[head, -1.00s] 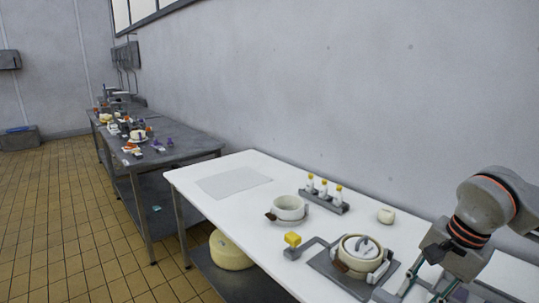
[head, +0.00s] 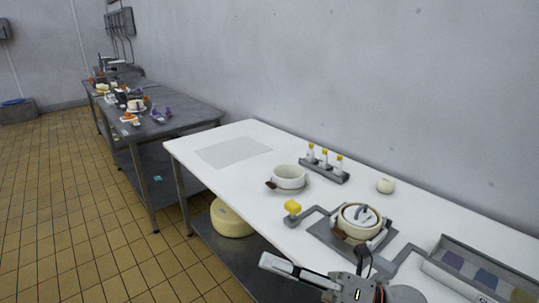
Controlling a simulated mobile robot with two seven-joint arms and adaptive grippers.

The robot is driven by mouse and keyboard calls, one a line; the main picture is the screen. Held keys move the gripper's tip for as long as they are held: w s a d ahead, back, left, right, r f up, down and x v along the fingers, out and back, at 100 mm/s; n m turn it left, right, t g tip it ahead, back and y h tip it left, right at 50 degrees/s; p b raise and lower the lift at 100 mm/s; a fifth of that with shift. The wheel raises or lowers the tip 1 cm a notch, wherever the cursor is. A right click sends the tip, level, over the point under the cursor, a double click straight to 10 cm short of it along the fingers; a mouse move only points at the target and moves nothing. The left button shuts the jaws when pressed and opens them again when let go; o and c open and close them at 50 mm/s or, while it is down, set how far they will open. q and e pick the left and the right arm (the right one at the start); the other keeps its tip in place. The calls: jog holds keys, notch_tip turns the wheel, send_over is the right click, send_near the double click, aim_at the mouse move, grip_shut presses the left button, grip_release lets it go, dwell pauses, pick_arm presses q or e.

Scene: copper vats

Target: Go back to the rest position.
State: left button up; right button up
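My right gripper (head: 300,272) is at the bottom edge of the head view, in front of the white table's near edge. It lies below and to the left of the lidded pot, and appears apart from it. I see no object in it. My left gripper is not in view.
The white table (head: 235,180) also holds a white bowl (head: 288,177), a rack of yellow-capped bottles (head: 325,168), a small white ball (head: 385,186) and a grey compartment tray (head: 470,270). A cluttered grey table (head: 185,125) stands beyond. Tiled floor at left is clear.

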jog(key=w+d+f+m+t+h, duration=0.2)
jog(key=d+f+m+t+h, duration=0.4)
jog(key=f+m, duration=0.5)
jog(key=w+d+f+m+t+h, duration=0.3)
jog(key=d+f+m+t+h, duration=0.35)
jog(key=m, duration=0.85)
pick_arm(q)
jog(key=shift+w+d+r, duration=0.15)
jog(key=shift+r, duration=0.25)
pick_arm(e)
jog(key=s+d+f+m+g+h, duration=0.2)
jog(key=s+f+m, duration=0.3)
jog(key=f, duration=0.5)
jog(key=s+d+f+m+g+h, duration=0.3)
jog(key=s+d+f+m+g, duration=0.1)
jog(key=s+f, duration=0.4)
notch_tip(320, 180, down, 3)
jog(key=shift+s+d+r+m+g, duration=0.2)
jog(key=shift+s+d+m+g, duration=0.1)
jog(key=shift+m+g, duration=0.2)
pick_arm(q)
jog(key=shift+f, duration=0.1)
pick_arm(e)
jog(key=shift+w, duration=0.1)
